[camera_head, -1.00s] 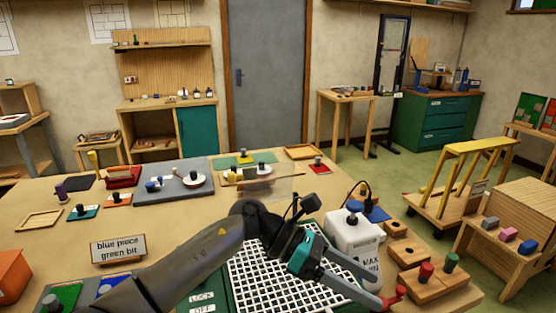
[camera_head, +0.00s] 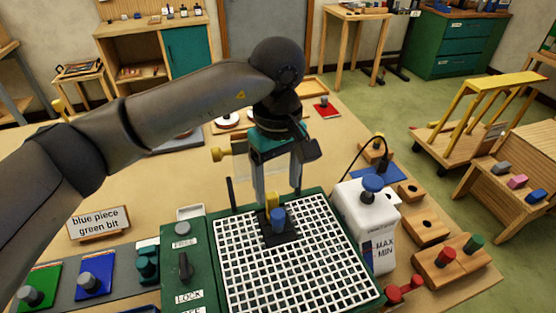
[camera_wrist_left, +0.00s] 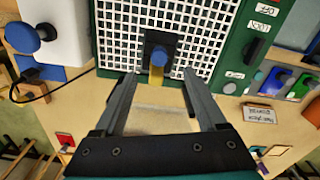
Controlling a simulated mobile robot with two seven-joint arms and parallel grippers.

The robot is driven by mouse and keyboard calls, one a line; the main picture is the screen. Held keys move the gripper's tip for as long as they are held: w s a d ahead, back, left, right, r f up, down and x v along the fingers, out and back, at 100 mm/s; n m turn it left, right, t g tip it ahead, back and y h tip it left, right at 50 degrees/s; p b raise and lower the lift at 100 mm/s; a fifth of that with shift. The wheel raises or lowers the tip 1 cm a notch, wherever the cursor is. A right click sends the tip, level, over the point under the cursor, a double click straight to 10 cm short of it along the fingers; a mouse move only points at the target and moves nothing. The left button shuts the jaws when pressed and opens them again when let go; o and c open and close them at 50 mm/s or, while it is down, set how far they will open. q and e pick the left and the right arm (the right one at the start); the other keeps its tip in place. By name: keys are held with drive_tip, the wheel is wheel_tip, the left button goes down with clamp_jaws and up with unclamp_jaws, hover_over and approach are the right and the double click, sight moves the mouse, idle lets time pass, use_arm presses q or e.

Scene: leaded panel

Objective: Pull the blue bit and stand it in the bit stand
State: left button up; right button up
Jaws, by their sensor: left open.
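The blue bit (camera_head: 278,218) stands upright on a dark mount in the white grid of the green machine (camera_head: 206,275). A yellow part (camera_head: 272,202) stands right behind it. Both show in the left wrist view, the blue bit (camera_wrist_left: 158,56) just beyond the fingertips. My left gripper (camera_head: 277,194) points down, open and empty, just behind the blue bit; its fingers are apart on either side of the yellow part's line. A wooden block (camera_head: 428,268) at the right, apparently the bit stand, holds a red bit (camera_head: 446,256) and a green bit (camera_head: 474,243). My right gripper is not in view.
A dark lever (camera_head: 184,266) sits between FREE and LOCK labels. A sign (camera_head: 98,223) reads "blue piece green bit".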

sight(278, 213)
use_arm(q)
wheel_tip(278, 213, down, 11)
drive_tip(key=shift+w+r+p, duration=0.1)
drive_tip(key=shift+r+p, duration=0.05)
drive_tip(key=shift+p, duration=0.35)
clamp_jaws()
idle(0.9)
